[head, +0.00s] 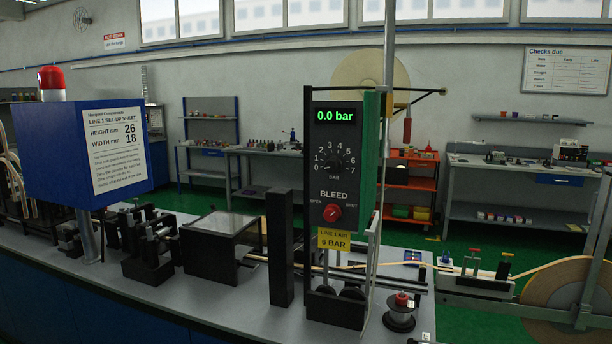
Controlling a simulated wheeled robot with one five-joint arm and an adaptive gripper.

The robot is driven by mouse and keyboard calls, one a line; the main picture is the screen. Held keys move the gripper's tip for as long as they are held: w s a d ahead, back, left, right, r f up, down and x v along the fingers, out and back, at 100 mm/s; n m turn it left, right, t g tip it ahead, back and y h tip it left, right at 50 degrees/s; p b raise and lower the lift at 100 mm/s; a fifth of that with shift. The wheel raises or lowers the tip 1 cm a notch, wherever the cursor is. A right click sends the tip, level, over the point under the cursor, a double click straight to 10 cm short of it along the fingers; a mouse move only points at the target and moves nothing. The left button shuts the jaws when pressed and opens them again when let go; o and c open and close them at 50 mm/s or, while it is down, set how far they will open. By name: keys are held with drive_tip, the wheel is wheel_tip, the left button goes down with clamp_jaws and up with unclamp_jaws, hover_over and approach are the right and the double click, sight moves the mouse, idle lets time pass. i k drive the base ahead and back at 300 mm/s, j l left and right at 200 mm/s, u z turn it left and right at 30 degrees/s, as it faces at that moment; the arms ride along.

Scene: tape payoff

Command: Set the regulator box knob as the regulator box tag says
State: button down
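The regulator box (319,187) stands upright at the middle of the bench, with a dark front face and a green side. Its green display (335,116) reads 0.0 bar. Below that is a black knob (334,164) inside a scale from 0 to 7 marked BAR. The knob's pointer is too small to read surely. A red bleed knob (333,213) sits lower, between OPEN and a word at the right that is hard to read. The yellow tag (334,239) under it says LINE 1 AIR, 6 BAR. My gripper is not in view.
A dark post (280,248) stands just left of the box. A blue set-up sheet box (88,155) with a red lamp is at the left. A spool (400,313) stands at the box's lower right. A large tape reel (566,300) is at the right.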

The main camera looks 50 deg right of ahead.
sight(334, 164)
drive_tip(key=k+l+z, duration=0.1)
drive_tip(key=z, duration=0.3)
drive_tip(key=l+z, duration=0.1)
drive_tip(key=z, duration=0.3)
drive_tip(key=k+l+z, duration=0.1)
drive_tip(key=z, duration=0.3)
drive_tip(key=l, duration=0.1)
